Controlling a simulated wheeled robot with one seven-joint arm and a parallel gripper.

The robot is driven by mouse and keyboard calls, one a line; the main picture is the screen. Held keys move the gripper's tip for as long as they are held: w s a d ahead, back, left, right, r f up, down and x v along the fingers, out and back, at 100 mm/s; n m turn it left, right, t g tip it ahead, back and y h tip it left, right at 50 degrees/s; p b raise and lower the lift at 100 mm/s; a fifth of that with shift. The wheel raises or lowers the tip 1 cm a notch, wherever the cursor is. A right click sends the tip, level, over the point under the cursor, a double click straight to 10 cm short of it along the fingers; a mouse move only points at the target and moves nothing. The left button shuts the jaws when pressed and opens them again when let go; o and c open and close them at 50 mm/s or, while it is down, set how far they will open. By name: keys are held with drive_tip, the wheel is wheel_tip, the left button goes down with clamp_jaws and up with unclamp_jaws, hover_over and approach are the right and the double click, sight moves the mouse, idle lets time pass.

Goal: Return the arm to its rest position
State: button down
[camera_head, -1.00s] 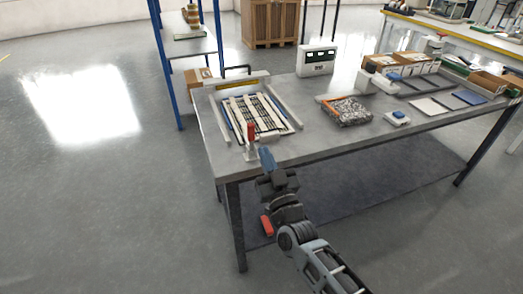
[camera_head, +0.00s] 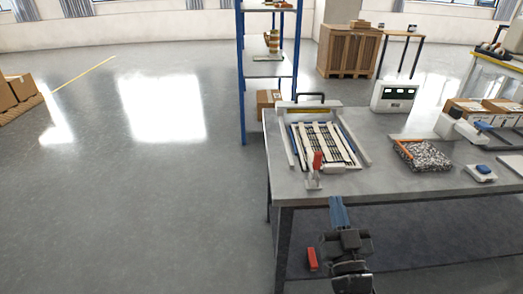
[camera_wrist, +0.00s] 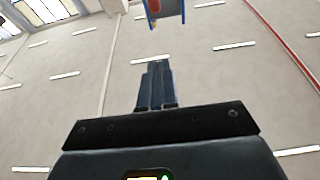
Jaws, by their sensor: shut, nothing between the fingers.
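My gripper (camera_head: 338,212) is at the near edge of the grey workbench (camera_head: 375,180) in the head view, pointing up and away from me. It is empty, and its fingers are together. In the wrist view, my gripper (camera_wrist: 156,75) has its dark fingers side by side, with the pale ceiling and its lights behind them. My arm below it runs off the bottom of the head view.
A frame with pale slats (camera_head: 322,145) and a red-handled tool (camera_head: 316,168) sit on the bench's left side. A blue shelf rack (camera_head: 242,75) stands behind.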

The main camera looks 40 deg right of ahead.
drive_tip(key=s+a+f+n+y, duration=0.1)
drive_tip(key=s+a+n+y, duration=0.2)
drive_tip(key=s+a+y, duration=0.65)
drive_tip(key=s+a+r+n+g+y, duration=0.1)
drive_tip(key=s+a+r+n, duration=0.1)
drive_tip(key=s+a, duration=0.2)
drive_tip(key=s+a+r+n+g+y, duration=0.1)
drive_tip(key=s+a+r+g, duration=0.1)
drive_tip(key=s, duration=0.9)
drive_tip(key=a+r, duration=0.1)
drive_tip(key=a, duration=0.1)
drive_tip(key=shift+s+a+r+n+y, duration=0.2)
drive_tip(key=shift+a+r+n+y, duration=0.1)
drive_tip(key=shift+n+y, duration=0.1)
